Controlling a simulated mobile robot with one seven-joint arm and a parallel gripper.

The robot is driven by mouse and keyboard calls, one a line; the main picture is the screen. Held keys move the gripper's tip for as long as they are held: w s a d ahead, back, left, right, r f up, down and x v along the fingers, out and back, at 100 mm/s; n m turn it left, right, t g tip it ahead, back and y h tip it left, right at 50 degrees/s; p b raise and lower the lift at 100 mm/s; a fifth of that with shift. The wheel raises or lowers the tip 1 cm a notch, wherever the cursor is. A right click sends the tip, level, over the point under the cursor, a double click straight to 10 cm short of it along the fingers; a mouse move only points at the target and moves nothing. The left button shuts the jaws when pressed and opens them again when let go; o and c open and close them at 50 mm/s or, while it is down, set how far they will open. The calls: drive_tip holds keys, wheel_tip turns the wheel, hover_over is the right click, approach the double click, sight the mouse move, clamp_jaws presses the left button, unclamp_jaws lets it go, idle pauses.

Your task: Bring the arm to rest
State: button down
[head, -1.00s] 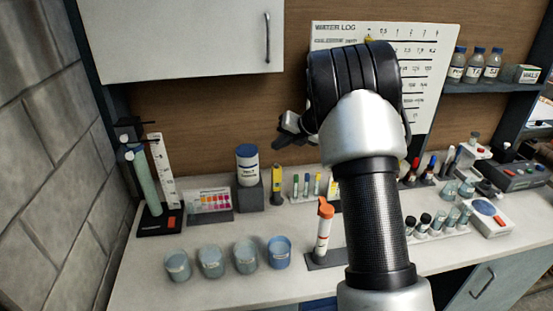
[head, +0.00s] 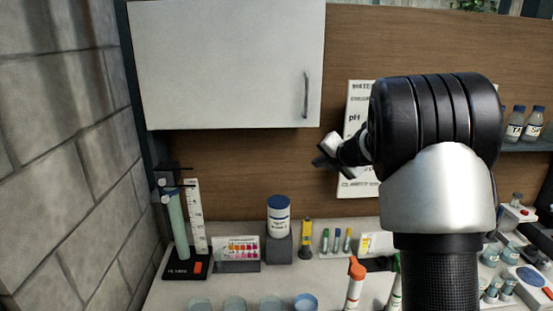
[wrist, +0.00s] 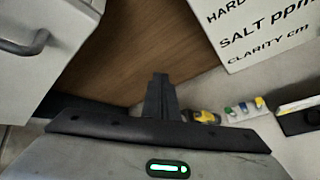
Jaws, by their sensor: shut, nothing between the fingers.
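My arm rises at the right of the head view, its black ribbed joint and silver link standing in front of the back wall. My gripper (head: 322,162) is small and dark in the head view, left of that joint, below the white wall cabinet (head: 225,65). In the wrist view my gripper (wrist: 160,80) shows its fingers together, with nothing between them. It is in the air in front of the wooden back panel (wrist: 130,50) and touches nothing that I can see.
Below is a bench with a blue-lidded jar (head: 278,216), a yellow tester (head: 306,238), an orange-capped tube (head: 354,284), several cups (head: 305,302) and a stand with a green cylinder (head: 178,225). The Water Log board (head: 356,183) is partly behind my arm. A block wall (head: 65,150) bounds the left.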

drive_tip(key=s+d+r+m+t+h, duration=0.1)
drive_tip(key=s+d+r+m+h, duration=0.1)
drive_tip(key=s+r+m, duration=0.3)
drive_tip(key=s+d+r+m+t+h, duration=0.1)
drive_tip(key=d+r+m+h, duration=0.15)
drive_tip(key=r, duration=0.35)
drive_tip(key=s+d+r+m+h, duration=0.2)
drive_tip(key=s+d+r+m, duration=0.1)
drive_tip(key=s+m, duration=0.65)
drive_tip(key=s+a+f+m+g+y, duration=0.1)
drive_tip(key=s+a+f+m+g, duration=0.1)
drive_tip(key=s, duration=0.8)
drive_tip(key=s+a+f+m+g, duration=0.3)
drive_tip(key=s+a+f+m, duration=0.2)
drive_tip(key=s, duration=0.5)
drive_tip(key=s+a+f+m+g+y, duration=0.1)
drive_tip(key=s+a+f+m+g, duration=0.1)
drive_tip(key=s, duration=0.8)
wheel_tip(320, 180, down, 3)
drive_tip(key=a+m, duration=0.1)
drive_tip(key=m, duration=0.1)
drive_tip(key=shift+s+a+f+m+g+y, duration=0.2)
drive_tip(key=shift+s+a+m+g+y, duration=0.1)
drive_tip(key=shift+s+m+y, duration=0.1)
